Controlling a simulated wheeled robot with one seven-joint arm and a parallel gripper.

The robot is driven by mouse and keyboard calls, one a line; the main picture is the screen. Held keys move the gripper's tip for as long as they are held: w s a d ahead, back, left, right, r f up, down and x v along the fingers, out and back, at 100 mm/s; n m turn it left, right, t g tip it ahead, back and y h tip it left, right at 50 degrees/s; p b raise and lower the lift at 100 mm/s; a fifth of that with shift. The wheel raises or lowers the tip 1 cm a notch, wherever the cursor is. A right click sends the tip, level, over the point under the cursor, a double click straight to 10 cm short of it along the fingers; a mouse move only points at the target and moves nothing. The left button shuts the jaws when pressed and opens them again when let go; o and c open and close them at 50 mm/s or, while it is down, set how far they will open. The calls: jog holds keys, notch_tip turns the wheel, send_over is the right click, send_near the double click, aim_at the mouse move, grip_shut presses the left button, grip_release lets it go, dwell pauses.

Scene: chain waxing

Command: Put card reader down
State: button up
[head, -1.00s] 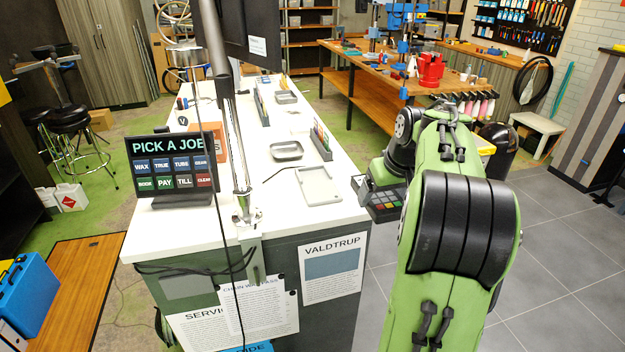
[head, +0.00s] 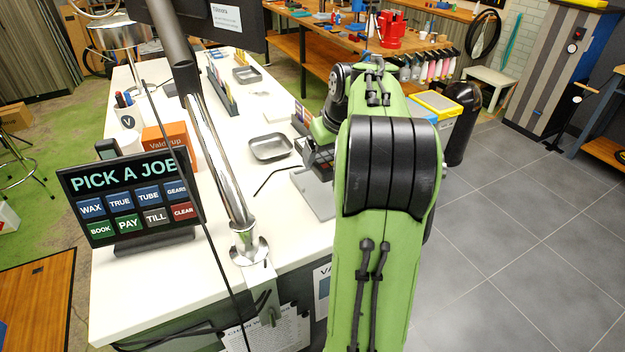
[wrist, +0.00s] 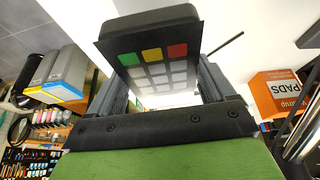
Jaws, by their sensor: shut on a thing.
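The card reader (wrist: 152,60) is a dark block with grey keys and green, yellow and red keys. In the wrist view my gripper (wrist: 162,88) is shut on it, one finger at each side. In the head view the card reader (head: 320,160) shows partly, left of my green arm, which hides the rest. It is over or close to the right edge of the white counter (head: 215,215), near a flat grey plate (head: 316,196). I cannot tell whether it touches the counter.
A grey metal tray (head: 270,148) lies left of the card reader. The "PICK A JOB" screen (head: 130,200), an orange box (head: 172,146) and a chrome post (head: 222,160) stand further left. A black cable (head: 275,176) lies near the plate. Some white counter between them is bare.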

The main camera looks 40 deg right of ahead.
notch_tip(320, 180, down, 8)
jog(key=shift+f+b, duration=0.1)
jog(key=shift+b, duration=0.65)
jog(key=shift+c, duration=0.6)
jog(key=shift+s+a, duration=0.1)
jog(key=shift+s, duration=0.1)
jog(key=shift+c, duration=0.7)
jog(key=o, duration=1.4)
jog(key=shift+f, duration=0.1)
jog(key=shift+o, duration=0.2)
jog(key=p+v, duration=0.2)
jog(key=v, duration=1)
jog(key=shift+w, duration=0.15)
jog(key=s+a+r+n+y, duration=0.1)
jog(key=s+a, duration=0.1)
jog(key=a, duration=1)
jog(key=s+a+n, duration=0.1)
jog(key=s+a, duration=0.2)
jog(key=a, duration=0.9)
jog(key=s+a+f, duration=0.2)
jog(key=s, duration=0.2)
jog(key=s+a+f+n+t, duration=0.1)
jog(key=s+a+f, duration=0.1)
jog(key=s, duration=0.2)
jog(key=shift+s+a+f+n, duration=0.25)
jog(key=shift+a+f+n, duration=0.05)
jog(key=shift+a+f, duration=0.1)
